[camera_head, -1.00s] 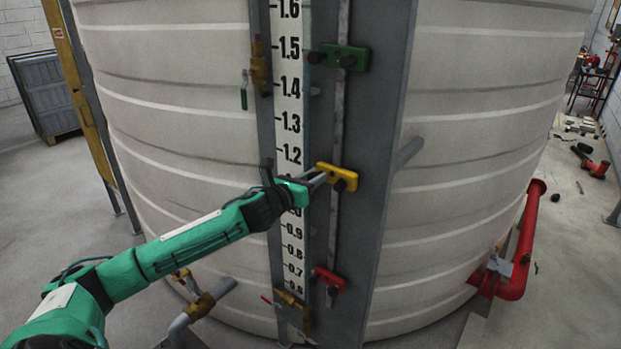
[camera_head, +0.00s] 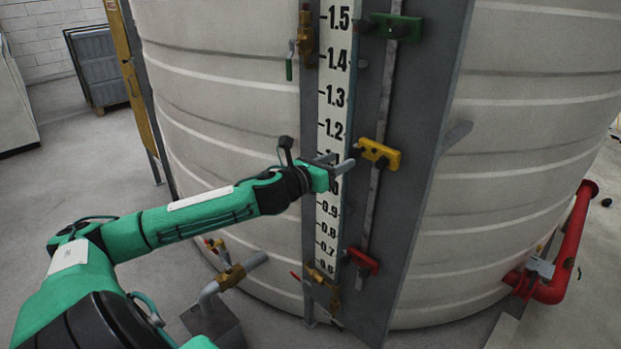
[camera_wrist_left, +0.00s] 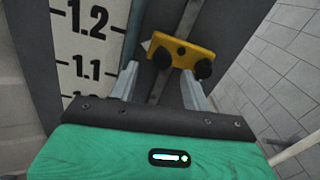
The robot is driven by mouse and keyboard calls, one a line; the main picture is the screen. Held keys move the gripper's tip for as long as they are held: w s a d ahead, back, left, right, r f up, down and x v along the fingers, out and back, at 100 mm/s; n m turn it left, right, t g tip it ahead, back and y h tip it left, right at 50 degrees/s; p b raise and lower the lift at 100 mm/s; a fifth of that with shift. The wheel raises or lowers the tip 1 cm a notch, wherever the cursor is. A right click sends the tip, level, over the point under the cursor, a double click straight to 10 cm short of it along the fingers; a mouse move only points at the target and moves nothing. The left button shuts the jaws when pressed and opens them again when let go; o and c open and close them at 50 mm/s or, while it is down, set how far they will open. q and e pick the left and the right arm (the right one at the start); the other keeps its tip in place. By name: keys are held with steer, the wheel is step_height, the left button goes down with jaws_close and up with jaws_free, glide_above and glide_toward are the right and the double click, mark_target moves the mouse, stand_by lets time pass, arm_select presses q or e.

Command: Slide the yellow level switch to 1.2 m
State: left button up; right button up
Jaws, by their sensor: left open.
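The yellow level switch (camera_head: 379,153) sits on a vertical rail beside the white level scale (camera_head: 335,95). Its pointer end, facing the scale, stands between the 1.1 and 1.2 marks. In the left wrist view the yellow switch (camera_wrist_left: 182,55) shows two dark knobs and lies just beyond my fingertips. My left gripper (camera_head: 342,162) is open and empty, in front of the scale and to the left of the switch. It also shows in the left wrist view (camera_wrist_left: 158,76), its fingers apart with a gap to the switch. My right gripper is out of view.
A green switch (camera_head: 396,27) is higher on the rail and a red switch (camera_head: 363,261) lower. The large pale tank (camera_head: 235,90) curves behind. A red pipe (camera_head: 567,245) stands at the right.

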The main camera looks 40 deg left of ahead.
arm_select(q)
steer(key=s+a+b, duration=0.1)
steer(key=s+b, duration=0.1)
steer(key=s, duration=0.5)
steer(key=shift+s, duration=0.25)
stand_by(0.4)
steer(key=shift+a, duration=0.1)
stand_by(0.5)
